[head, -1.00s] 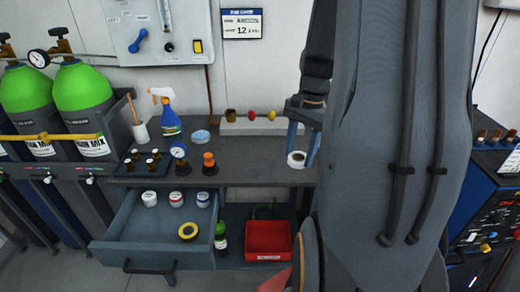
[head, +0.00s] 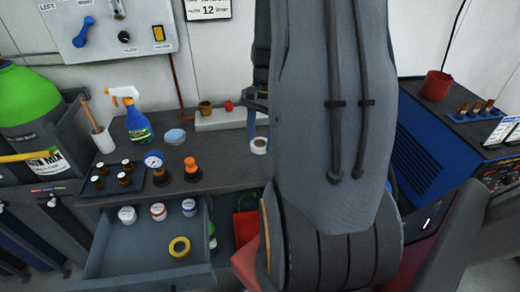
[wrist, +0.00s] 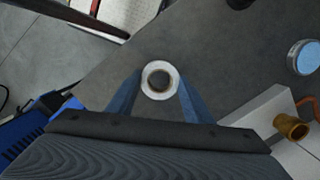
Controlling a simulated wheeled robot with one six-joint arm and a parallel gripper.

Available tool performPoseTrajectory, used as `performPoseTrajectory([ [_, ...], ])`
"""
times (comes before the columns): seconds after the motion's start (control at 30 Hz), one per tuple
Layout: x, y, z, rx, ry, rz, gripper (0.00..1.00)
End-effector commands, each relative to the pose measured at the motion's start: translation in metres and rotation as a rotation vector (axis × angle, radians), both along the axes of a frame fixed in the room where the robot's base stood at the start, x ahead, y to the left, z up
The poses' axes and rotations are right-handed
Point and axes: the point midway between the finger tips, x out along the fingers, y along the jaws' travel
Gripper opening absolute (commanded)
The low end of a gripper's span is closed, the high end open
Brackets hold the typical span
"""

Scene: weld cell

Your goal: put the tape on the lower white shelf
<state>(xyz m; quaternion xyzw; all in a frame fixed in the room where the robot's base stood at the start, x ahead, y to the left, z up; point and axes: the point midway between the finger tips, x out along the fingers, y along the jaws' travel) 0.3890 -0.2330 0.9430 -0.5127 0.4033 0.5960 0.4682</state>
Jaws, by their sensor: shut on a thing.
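A white roll of tape (wrist: 146,78) sits between the two blue fingers of my gripper (wrist: 159,84) in the wrist view. The fingers are shut on it from both sides, and its dark hole faces the camera. The head view shows the tape (head: 258,150) over the right part of the grey bench (head: 225,174). I cannot tell whether it touches the bench top. My arm hides much of the gripper there. A low white ledge (head: 218,121) runs along the back of the bench, with a brass cup (wrist: 291,126) on it; I cannot tell whether this is the lower white shelf.
A spray bottle (head: 137,122), a blue-lidded tin (head: 175,137), a gauge (head: 154,161) and an orange-topped item (head: 192,168) stand on the bench. An open drawer (head: 150,268) below holds a yellow tape roll (head: 179,247). A blue machine (head: 425,130) stands to the right.

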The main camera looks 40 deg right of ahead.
Motion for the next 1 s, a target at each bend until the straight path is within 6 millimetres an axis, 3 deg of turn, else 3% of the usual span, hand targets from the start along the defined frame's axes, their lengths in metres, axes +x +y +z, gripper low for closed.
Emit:
performPoseTrajectory([
  [0.5, -0.001, -0.001, -0.050, 0.001, 0.001, -0.004, 0.25],
  [0.97, -0.001, -0.001, -0.057, 0.000, 0.000, -0.004, 0.25],
  [1.0, -0.001, -0.001, -0.056, -0.001, -0.001, -0.004, 0.53],
])
